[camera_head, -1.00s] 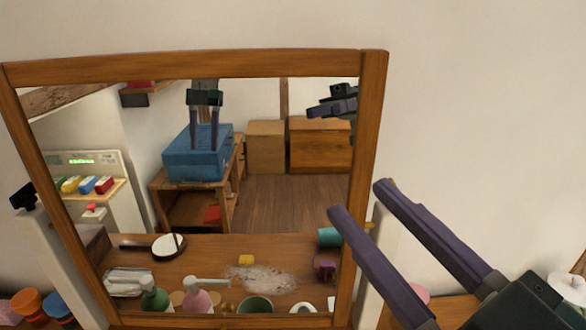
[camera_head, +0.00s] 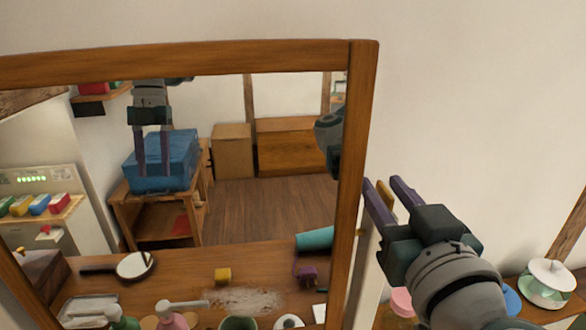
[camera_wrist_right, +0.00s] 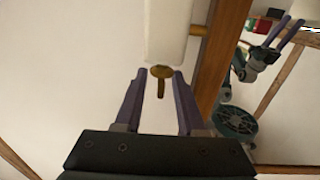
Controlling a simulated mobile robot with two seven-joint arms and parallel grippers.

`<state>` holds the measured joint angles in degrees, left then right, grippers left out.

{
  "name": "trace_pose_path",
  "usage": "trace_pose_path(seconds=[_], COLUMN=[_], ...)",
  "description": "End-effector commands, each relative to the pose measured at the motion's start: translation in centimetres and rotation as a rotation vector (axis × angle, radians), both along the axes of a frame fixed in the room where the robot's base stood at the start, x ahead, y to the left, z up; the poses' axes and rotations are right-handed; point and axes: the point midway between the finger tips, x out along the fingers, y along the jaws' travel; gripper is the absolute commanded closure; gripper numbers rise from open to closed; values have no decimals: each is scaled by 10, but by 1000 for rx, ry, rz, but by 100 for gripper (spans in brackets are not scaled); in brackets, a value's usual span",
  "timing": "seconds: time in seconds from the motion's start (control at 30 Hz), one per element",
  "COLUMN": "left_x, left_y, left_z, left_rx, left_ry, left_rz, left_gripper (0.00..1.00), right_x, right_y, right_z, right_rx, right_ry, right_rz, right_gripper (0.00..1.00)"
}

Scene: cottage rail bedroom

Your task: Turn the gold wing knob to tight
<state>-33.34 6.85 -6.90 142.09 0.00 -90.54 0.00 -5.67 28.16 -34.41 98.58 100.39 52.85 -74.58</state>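The gold wing knob (camera_wrist_right: 161,72) sits at the side of the wooden mirror frame (camera_wrist_right: 222,50), on the pale post (camera_wrist_right: 166,35) in the right wrist view. Its rounded head is at the top and a narrow part points down in that picture. In the right wrist view my right gripper (camera_wrist_right: 158,78) is open, with one finger on each side of the knob and visible gaps. My left gripper shows only as a reflection in the mirror (camera_head: 153,165), fingers apart and pointing down.
The wooden mirror frame (camera_head: 358,150) stands just left of my right gripper. A lidded white and green pot (camera_head: 548,283) stands at the right, with a pink item (camera_head: 401,300) below the gripper. The wall to the right is bare. Other room items show as reflections.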

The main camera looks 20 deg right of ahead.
Motion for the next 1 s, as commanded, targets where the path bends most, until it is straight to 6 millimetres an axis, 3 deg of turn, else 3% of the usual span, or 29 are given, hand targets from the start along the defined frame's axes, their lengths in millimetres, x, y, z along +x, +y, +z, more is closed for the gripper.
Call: trace_pose_path(seconds=[0.27,0.6,1.0], left_x=[0,0,1], left_y=[0,0,0], left_z=[0,0,0], left_rx=[0,0,0], left_ry=[-1,-1,-2], left_rz=[0,1,1], left_gripper=[50,50,50], right_x=[2,1,1], right_y=[0,0,0], right_z=[0,0,0], right_rx=[0,0,0], right_ry=[0,0,0], right_rz=[1,1,1], right_gripper=[62,100,100])
